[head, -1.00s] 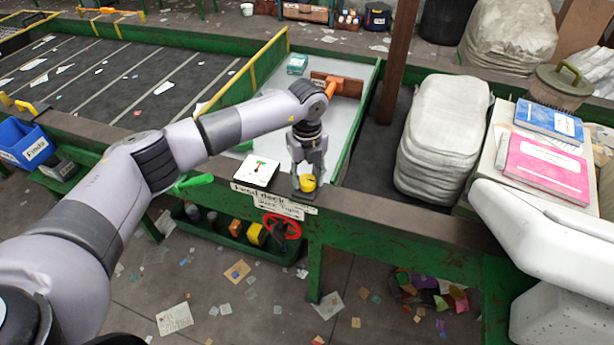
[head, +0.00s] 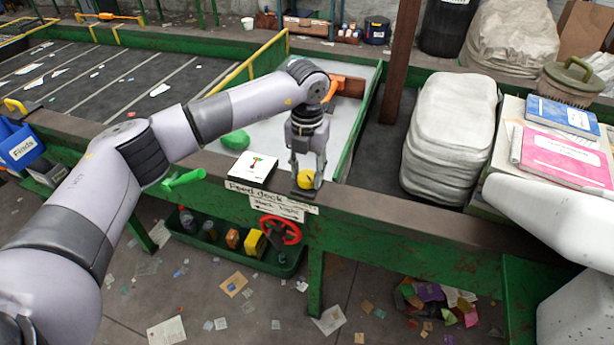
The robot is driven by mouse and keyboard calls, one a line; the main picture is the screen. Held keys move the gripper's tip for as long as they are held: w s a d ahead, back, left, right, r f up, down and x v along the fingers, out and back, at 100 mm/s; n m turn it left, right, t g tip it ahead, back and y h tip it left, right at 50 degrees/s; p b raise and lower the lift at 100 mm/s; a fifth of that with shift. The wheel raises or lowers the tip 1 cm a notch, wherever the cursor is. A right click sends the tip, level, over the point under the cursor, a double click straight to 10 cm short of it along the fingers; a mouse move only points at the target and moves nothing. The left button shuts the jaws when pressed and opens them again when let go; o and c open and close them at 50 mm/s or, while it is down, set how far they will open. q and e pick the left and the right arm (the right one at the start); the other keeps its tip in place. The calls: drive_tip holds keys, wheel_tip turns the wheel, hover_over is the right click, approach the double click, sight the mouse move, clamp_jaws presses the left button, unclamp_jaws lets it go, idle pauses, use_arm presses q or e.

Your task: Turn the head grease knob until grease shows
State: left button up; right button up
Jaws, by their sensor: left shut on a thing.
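The grease knob is a yellow round cap (head: 305,180) on the green frame's front ledge, near the middle of the head view. My left gripper (head: 306,175) points down over it, its fingers on either side, shut on the knob. The fingers hide part of the knob. I see no grease around it. My right gripper is not in view.
A red handwheel (head: 281,230) sits below the ledge, under paper labels. A green lever (head: 183,180) is left of the card. A green bin (head: 225,243) with bottles stands underneath. Grey sacks (head: 448,135) and books (head: 565,150) are on the right.

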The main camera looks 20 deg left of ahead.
sight(307, 175)
use_arm(q)
drive_tip(key=shift+m, duration=0.5)
drive_tip(key=o, duration=1.1)
drive_tip(key=shift+o, duration=0.2)
wheel_tip(307, 175, up, 12)
drive_tip(key=shift+o, duration=0.2)
